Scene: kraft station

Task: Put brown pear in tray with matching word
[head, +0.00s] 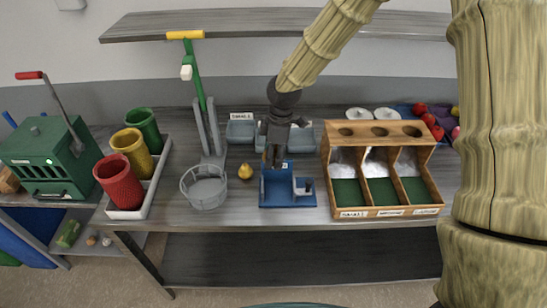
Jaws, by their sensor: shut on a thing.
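My gripper (275,162) points down over the blue holder (290,201) near the middle of the table. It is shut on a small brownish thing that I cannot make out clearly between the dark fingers. A golden-yellow pear-like fruit (245,172) stands on the table, left of the gripper and apart from it. Grey-blue trays stand at the back of the table: a left one (240,133) with a white word label behind it, and a right one (302,138). Another is partly hidden behind my gripper. The words are too small to read surely.
A wooden box (385,130) with three green-floored, labelled compartments stands right. A round grey basket (204,187) and a green-handled press (200,95) stand left. Red, yellow and green cups stand in a white tray (140,203). Red fruit (428,119) lies back right. A shelf (230,22) hangs above.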

